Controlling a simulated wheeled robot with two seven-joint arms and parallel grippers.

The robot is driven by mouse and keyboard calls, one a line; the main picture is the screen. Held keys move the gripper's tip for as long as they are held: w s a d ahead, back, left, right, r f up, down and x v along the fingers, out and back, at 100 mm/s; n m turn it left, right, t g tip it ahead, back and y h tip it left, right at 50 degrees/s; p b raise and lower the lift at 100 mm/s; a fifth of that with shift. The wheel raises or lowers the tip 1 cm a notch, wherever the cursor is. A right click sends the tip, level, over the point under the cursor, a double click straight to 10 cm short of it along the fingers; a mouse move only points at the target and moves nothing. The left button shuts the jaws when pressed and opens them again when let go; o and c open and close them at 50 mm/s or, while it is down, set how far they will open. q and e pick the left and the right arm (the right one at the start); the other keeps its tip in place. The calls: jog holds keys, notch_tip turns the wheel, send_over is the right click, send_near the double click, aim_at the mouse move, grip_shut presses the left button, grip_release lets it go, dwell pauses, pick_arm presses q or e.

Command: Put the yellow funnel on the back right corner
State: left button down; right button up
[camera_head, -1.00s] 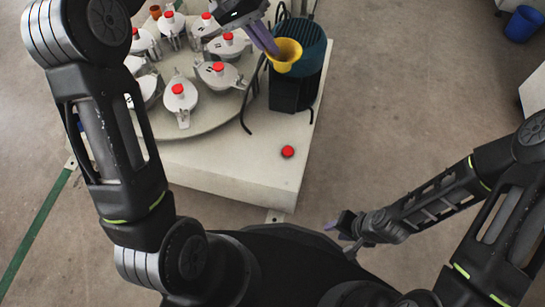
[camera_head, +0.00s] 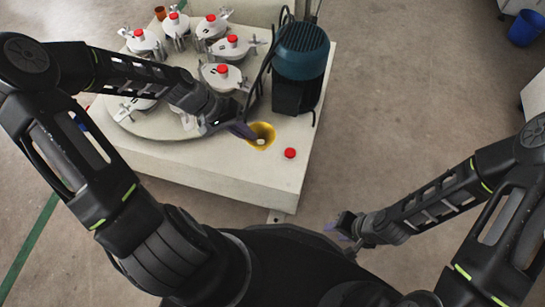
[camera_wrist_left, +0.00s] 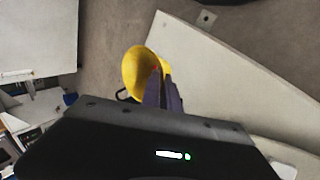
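The yellow funnel (camera_head: 262,133) is over the front right part of the white machine table (camera_head: 225,170), left of a red button. Its wide mouth faces up toward the head camera. My left gripper (camera_head: 243,130) is at the funnel's left rim, and in the left wrist view its purple fingers (camera_wrist_left: 163,92) are together on the rim of the funnel (camera_wrist_left: 139,72). Whether the funnel touches the table is hard to tell. My right gripper (camera_head: 343,230) is low at the right, away from the table; its fingertips are partly hidden.
A turntable (camera_head: 170,130) carries several silver pots with red knobs at the left. A blue-green motor (camera_head: 301,52) stands at the table's back right. The red button (camera_head: 290,153) is just right of the funnel. A blue bin (camera_head: 525,28) is far off on the floor.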

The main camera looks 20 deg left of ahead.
pick_arm(q)
jog(key=shift+s+d+f, duration=0.1)
jog(key=shift+s, duration=0.1)
notch_tip(320, 180, down, 6)
jog(key=b, duration=0.2)
jog(key=shift+b, duration=0.4)
jog(key=shift+f, duration=0.1)
jog(key=shift+f, duration=0.15)
jog(key=shift+f+b, duration=0.85)
jog(key=shift+f, duration=0.9)
jog(key=shift+f, duration=0.15)
